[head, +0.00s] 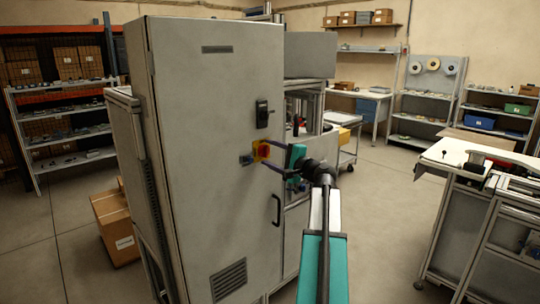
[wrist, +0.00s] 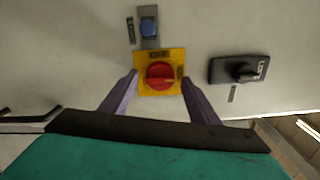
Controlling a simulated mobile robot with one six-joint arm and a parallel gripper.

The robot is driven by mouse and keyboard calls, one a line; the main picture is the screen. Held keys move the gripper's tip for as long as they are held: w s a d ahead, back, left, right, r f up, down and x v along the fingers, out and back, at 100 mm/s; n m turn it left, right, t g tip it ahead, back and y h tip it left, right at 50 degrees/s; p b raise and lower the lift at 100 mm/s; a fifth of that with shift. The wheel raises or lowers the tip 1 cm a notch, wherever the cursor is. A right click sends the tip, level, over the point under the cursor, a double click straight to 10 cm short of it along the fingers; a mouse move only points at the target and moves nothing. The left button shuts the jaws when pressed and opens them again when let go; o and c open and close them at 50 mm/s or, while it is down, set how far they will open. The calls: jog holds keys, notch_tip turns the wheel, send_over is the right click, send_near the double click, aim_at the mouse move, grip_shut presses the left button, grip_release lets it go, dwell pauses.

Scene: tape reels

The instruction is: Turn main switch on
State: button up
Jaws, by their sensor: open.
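The main switch is a red rotary knob on a yellow square plate, on the front of the tall grey cabinet (head: 208,180). In the wrist view the red knob (wrist: 160,76) sits in the middle of the yellow plate (wrist: 144,60), which has small dark lettering. In the head view the switch (head: 262,150) is partly covered by my gripper (head: 268,156). My gripper is open, with one purple finger on each side of the knob in the wrist view (wrist: 160,80). I cannot tell whether the fingers touch the knob.
A blue button (wrist: 148,28) on a grey plate is beside the switch. A black latch (wrist: 238,70) is on the other side; it also shows in the head view (head: 262,113). A cabinet handle (head: 277,210) sticks out below. A cardboard box (head: 115,225) stands left on the floor.

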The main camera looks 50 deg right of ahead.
jog(key=shift+s, duration=0.15)
jog(key=s+a+b, duration=0.1)
jog(key=s+b, duration=0.2)
jog(key=s, duration=1)
jog(key=shift+s, duration=0.25)
